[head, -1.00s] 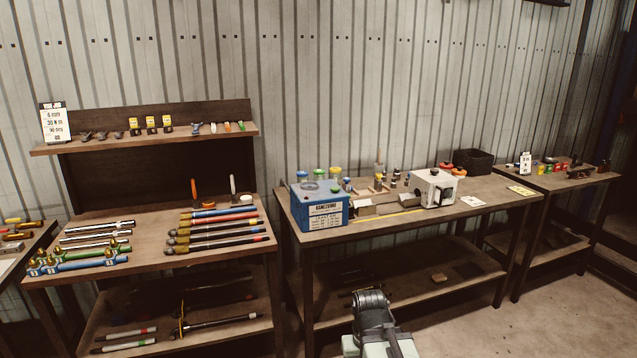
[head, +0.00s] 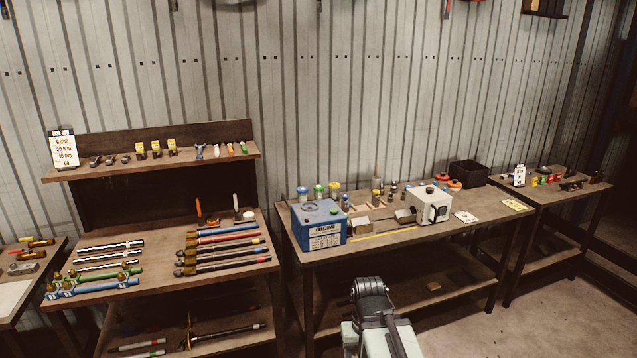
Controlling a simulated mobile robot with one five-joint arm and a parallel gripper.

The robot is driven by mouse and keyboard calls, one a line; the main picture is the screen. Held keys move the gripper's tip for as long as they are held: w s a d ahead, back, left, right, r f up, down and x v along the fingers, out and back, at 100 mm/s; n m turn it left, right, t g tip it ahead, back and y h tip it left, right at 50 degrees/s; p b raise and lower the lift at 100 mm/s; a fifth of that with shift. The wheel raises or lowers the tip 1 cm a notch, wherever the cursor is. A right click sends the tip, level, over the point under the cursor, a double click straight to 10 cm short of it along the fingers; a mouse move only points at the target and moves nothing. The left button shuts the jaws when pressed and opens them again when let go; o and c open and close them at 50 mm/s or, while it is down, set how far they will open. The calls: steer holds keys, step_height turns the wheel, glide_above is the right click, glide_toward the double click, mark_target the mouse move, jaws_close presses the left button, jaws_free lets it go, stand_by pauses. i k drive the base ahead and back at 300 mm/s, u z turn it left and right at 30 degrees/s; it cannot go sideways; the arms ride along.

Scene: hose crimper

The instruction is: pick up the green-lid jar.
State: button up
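The green-lid jar (head: 319,190) is small and far off, standing on the long workbench (head: 463,229) behind the blue box (head: 318,225). A blue-lid jar (head: 302,193) stands to its left and a yellow-lid jar (head: 335,188) to its right. The blue box hides the jar's lower part. Part of my arm (head: 372,310) shows at the bottom centre, well in front of the bench and apart from the jar. I cannot make out my gripper's fingers in this view.
A white machine (head: 430,205) and a black bin (head: 468,173) stand farther right on the workbench. A bench with hoses (head: 225,228) is at left, with a small gap beside the workbench. Open floor (head: 450,325) lies at the lower right.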

mark_target(318, 189)
steer(key=z, duration=1.65)
steer(key=i, duration=4.8)
steer(key=u, duration=4.4)
steer(key=i, duration=0.35)
steer(key=u, duration=0.15)
